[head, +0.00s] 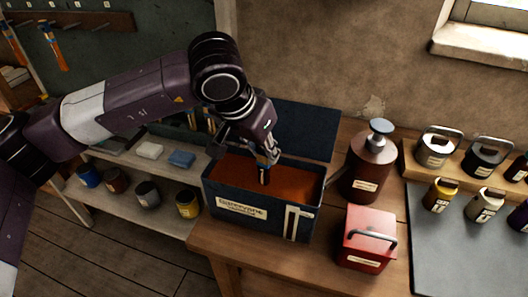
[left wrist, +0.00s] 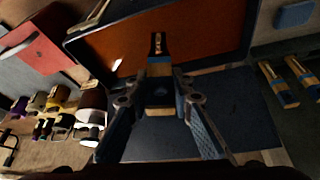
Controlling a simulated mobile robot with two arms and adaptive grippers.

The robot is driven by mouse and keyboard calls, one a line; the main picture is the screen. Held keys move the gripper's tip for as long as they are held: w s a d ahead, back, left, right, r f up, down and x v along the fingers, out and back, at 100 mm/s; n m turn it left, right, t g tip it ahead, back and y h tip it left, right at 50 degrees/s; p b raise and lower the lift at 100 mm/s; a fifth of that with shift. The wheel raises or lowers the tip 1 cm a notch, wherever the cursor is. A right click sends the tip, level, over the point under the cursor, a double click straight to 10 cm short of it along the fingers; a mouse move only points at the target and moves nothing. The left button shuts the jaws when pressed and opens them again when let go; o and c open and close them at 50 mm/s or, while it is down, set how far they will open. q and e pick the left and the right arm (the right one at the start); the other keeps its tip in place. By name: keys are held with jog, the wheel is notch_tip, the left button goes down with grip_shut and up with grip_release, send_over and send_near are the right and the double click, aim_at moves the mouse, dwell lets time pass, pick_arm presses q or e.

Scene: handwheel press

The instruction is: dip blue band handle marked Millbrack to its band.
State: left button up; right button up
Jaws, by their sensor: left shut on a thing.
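My left gripper (head: 266,157) is shut on an upright handle (head: 264,176) over the open dark blue tank (head: 232,211). The tank holds reddish-brown liquid (head: 298,178). The handle's dark lower end hangs over the liquid; I cannot tell whether it touches the surface. In the left wrist view the handle (left wrist: 158,46) shows between the fingers (left wrist: 158,88), with a dark end, small pale marking and a wood-coloured part. The right gripper is not in view.
A brown pump bottle (head: 370,165) and a red box (head: 366,240) stand right of the tank. The dark lid (head: 305,130) is behind it. Several small pots line the right and the low shelf (head: 118,182). Handles (head: 52,50) hang on the board at left.

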pick_arm(q)
jog(key=shift+r+p, duration=1.95)
jog(key=shift+r, duration=2.35)
dwell(2.5)
jog(key=shift+r+p, duration=0.9)
jog(key=shift+r, duration=1.1)
